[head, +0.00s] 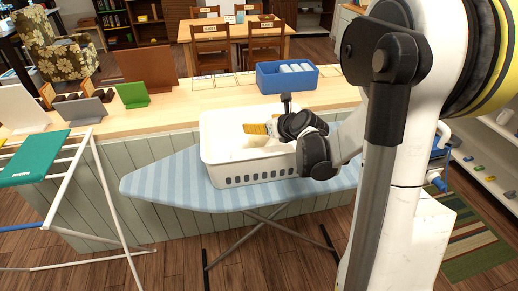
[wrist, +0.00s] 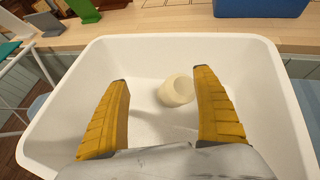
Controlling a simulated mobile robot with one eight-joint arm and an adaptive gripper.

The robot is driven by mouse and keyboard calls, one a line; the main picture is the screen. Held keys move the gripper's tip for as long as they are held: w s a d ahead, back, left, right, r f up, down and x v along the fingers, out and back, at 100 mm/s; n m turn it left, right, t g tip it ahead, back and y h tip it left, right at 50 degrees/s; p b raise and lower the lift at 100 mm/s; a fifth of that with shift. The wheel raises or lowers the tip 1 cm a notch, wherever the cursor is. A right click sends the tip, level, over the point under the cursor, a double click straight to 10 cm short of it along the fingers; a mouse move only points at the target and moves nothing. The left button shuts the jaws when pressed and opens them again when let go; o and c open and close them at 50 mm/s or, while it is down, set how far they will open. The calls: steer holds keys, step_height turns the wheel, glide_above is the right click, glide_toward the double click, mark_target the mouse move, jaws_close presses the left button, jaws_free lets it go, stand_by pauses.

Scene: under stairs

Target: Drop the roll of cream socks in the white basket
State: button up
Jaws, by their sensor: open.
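The white basket (head: 250,165) stands on the striped ironing board in the head view, and its inside fills much of the wrist view (wrist: 88,75). The roll of cream socks (wrist: 176,91) is inside the basket, seen in the wrist view between and beyond my fingertips, close to the right finger. I cannot tell whether it touches the basket floor. My gripper (wrist: 160,77) is open over the basket, its yellow fingers spread apart with nothing gripped. In the head view my gripper (head: 256,128) reaches over the basket from the right, and the roll is not discernible there.
The blue-striped ironing board (head: 160,187) stands before a wooden counter (head: 210,100). A blue bin (head: 284,85) with rolled white items stands on the counter behind the basket. A green stand (head: 132,95) is at left. A white drying rack (head: 105,190) stands at front left.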

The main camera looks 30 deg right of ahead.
steer(key=v, duration=1.2)
steer(key=s+a+n+g, duration=0.1)
steer(key=s+a+n, duration=0.4)
steer(key=n, duration=0.7)
steer(key=s+a+f+n+g, duration=0.1)
steer(key=s+a+n, duration=0.5)
steer(key=n, duration=0.6)
steer(key=s+a+n+g, duration=0.3)
steer(key=s+a+n, duration=0.2)
steer(key=n, duration=0.6)
steer(key=shift+s+a+f+n, duration=0.3)
steer(key=shift+a+f+n, duration=0.1)
steer(key=shift+a, duration=0.8)
